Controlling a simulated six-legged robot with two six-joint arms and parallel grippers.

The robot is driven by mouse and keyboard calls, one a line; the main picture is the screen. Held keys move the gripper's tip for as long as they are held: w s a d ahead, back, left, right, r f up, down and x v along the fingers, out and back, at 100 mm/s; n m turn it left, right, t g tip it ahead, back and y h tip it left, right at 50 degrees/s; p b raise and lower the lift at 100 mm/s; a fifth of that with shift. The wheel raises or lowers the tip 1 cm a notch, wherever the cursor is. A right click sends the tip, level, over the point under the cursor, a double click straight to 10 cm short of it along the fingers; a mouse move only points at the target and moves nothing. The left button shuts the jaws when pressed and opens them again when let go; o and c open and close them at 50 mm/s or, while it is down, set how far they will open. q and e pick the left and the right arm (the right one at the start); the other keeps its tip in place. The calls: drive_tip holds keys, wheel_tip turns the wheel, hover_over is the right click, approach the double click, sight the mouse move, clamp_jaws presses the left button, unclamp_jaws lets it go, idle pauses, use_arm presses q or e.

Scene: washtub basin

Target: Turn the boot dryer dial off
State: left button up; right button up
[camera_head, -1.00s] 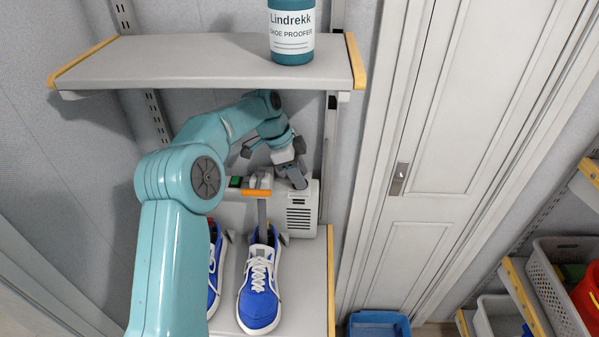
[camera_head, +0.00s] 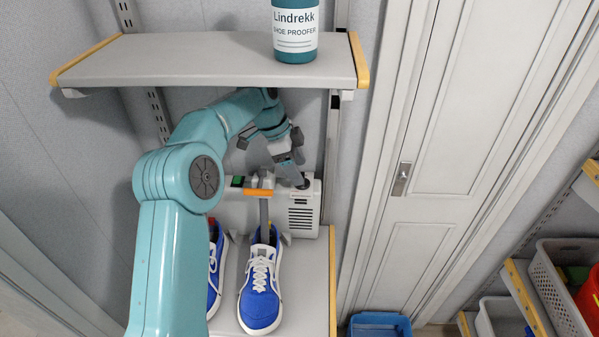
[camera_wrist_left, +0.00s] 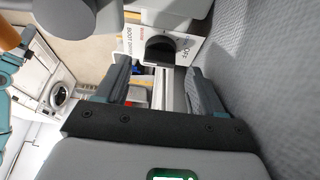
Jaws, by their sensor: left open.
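In the left wrist view the black round dial (camera_wrist_left: 160,50) lies ahead, roughly between the two open fingers (camera_wrist_left: 158,78), beside a white panel with printed text (camera_wrist_left: 150,17). The fingers look apart from the dial, with nothing held. The dial's pointing direction is unclear. My right gripper is out of view.
An upper shelf (camera_head: 200,62) with a teal shoe proofer bottle (camera_head: 295,45) hangs above my arm. Blue shoes (camera_head: 261,290) stand before the dryer. A wall lies close behind it. A door (camera_head: 425,230) and a blue bin (camera_head: 378,325) are at the right.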

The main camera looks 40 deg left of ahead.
use_arm(q)
drive_tip(key=v, duration=0.5)
drive_tip(key=shift+s+a+r, duration=0.15)
drive_tip(key=shift+s, duration=0.15)
